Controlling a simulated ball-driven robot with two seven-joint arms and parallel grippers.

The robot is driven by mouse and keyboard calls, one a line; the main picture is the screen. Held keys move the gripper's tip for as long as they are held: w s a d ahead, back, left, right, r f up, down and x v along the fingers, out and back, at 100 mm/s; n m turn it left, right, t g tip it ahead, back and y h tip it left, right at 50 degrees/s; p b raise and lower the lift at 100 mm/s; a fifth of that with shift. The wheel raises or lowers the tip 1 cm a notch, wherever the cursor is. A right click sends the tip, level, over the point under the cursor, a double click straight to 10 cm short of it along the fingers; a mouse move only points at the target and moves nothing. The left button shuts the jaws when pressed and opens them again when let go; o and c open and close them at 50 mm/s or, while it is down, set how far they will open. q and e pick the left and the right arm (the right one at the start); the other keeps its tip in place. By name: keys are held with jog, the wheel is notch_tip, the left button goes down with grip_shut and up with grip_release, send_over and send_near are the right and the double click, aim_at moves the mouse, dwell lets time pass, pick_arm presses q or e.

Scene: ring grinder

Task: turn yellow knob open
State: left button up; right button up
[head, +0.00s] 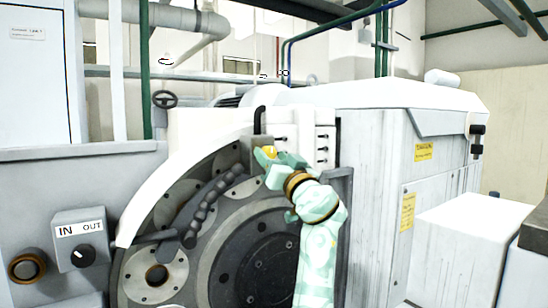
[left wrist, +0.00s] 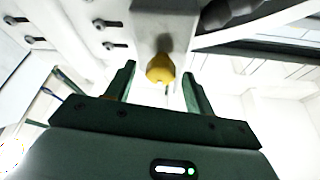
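The yellow knob (head: 271,151) sits on a grey block at the upper part of the round grinder face, partly covered by my left gripper (head: 266,158). In the left wrist view, the knob (left wrist: 161,68) hangs from the underside of the pale block (left wrist: 165,25). My left gripper's two fingers (left wrist: 159,72) stand open on either side of it, with a visible gap on each side. The knob appears between the fingertips, and no contact shows. My right gripper is in neither view.
The large round grinder disc (head: 262,255) is behind my left arm, with a dark ribbed hose (head: 205,205) to its left. A control box marked IN and OUT (head: 80,240) is at left. A white machine housing (head: 385,150) stands to the right.

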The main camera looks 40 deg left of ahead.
pick_arm(q)
jog(key=c, duration=0.9)
jog(key=shift+o, duration=0.2)
